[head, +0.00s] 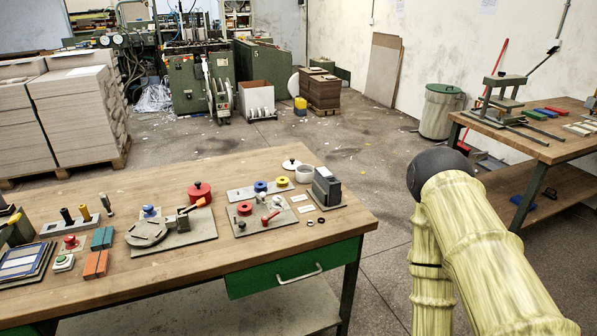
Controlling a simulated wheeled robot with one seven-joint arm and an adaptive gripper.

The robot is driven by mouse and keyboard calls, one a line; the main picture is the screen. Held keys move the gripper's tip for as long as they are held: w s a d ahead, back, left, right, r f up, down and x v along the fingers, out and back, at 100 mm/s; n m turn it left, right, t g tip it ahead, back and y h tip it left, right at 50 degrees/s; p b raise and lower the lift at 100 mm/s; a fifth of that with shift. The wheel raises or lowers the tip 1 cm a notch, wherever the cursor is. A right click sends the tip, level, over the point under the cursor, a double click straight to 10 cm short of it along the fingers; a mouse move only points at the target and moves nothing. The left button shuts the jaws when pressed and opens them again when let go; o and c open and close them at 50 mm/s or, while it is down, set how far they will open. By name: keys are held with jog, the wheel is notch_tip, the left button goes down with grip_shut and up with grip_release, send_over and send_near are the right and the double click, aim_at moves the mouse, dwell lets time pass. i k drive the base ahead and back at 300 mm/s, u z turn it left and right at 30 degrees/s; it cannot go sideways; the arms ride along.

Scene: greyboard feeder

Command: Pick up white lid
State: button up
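A small white lid (291,164) with a dark knob lies near the back right of the wooden workbench (330,218). A round white container (304,174) stands just right of it and in front. From this angle I cannot tell whether the two touch. My arm shows at the right of the head view, with a pale yellow ribbed cover and a dark rounded joint. My gripper is outside the picture, so its state and its distance from the lid do not show.
A dark grey box-shaped device (327,187) stands right of the white container. A second bench (550,150) stands at the right. Open floor lies between the benches.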

aim_at(290, 165)
jog(key=z, duration=1.35)
jog(key=i, duration=1.45)
jog(key=u, duration=2.6)
